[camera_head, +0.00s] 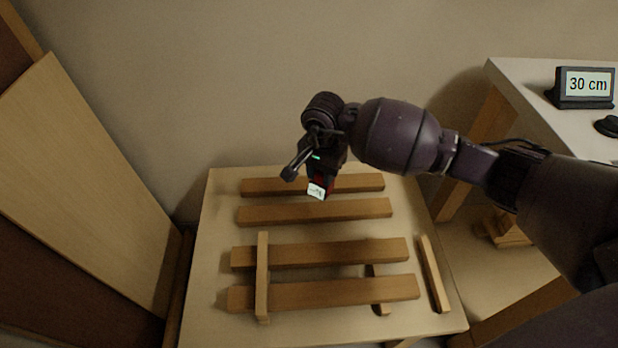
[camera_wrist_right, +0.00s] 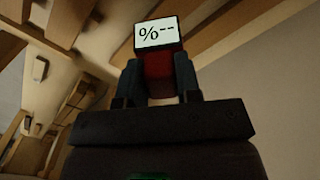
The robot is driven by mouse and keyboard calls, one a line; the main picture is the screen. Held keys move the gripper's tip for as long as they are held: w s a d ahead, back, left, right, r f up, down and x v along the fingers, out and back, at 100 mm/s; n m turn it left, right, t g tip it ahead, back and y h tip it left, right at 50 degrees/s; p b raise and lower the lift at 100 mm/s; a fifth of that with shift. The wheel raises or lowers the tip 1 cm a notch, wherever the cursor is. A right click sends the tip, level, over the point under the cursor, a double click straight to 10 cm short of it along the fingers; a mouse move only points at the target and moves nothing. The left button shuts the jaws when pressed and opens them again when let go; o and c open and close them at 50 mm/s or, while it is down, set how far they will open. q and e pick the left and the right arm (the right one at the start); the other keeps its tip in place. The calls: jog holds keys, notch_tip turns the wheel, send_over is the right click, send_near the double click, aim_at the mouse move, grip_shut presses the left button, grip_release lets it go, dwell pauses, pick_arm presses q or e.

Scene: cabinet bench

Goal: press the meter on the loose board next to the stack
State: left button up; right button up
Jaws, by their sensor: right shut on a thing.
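My right gripper (camera_head: 321,176) is shut on a red meter with a white screen (camera_head: 316,192). In the right wrist view the fingers (camera_wrist_right: 158,75) clasp the meter (camera_wrist_right: 157,33), whose screen reads "%--". The meter is over the two back boards: the rearmost board (camera_head: 355,184) and the second board (camera_head: 350,209). I cannot tell whether it touches wood. Two more boards, the third (camera_head: 330,252) and the front one (camera_head: 335,293), lie nearer, with a thin stick (camera_head: 262,280) across them. Which board is the loose one is unclear. My left gripper is out of view.
The boards lie on a pale low table (camera_head: 215,200). Another stick (camera_head: 380,308) lies partly under the front boards, and a loose stick (camera_head: 433,273) lies at right. A display (camera_head: 584,87) reading "30 cm" stands on a white bench (camera_head: 535,105). A wooden panel (camera_head: 85,180) leans at left.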

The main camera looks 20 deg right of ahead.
aim_at(317, 180)
jog(key=shift+m, duration=0.7)
jog(key=f, duration=0.1)
jog(key=w+f+b, duration=0.1)
jog(key=f, duration=0.1)
jog(key=w+f, duration=0.1)
jog(key=f, duration=0.1)
jog(key=shift+w+a, duration=0.1)
jog(key=shift+w+f+m+b, duration=0.2)
jog(key=shift+f+b, duration=0.15)
jog(key=shift+f, duration=0.15)
jog(key=shift+w+f+m+b, duration=0.15)
jog(key=shift+f+b, duration=0.15)
jog(key=shift+f, duration=0.2)
notch_tip(317, 180, down, 3)
jog(key=shift+f+b, duration=0.2)
jog(key=shift+b, duration=0.5)
jog(key=shift+f, duration=0.4)
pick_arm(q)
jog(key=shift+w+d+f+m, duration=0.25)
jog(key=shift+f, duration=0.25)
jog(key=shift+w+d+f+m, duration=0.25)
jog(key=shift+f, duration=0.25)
pick_arm(e)
jog(key=shift+w, duration=0.1)
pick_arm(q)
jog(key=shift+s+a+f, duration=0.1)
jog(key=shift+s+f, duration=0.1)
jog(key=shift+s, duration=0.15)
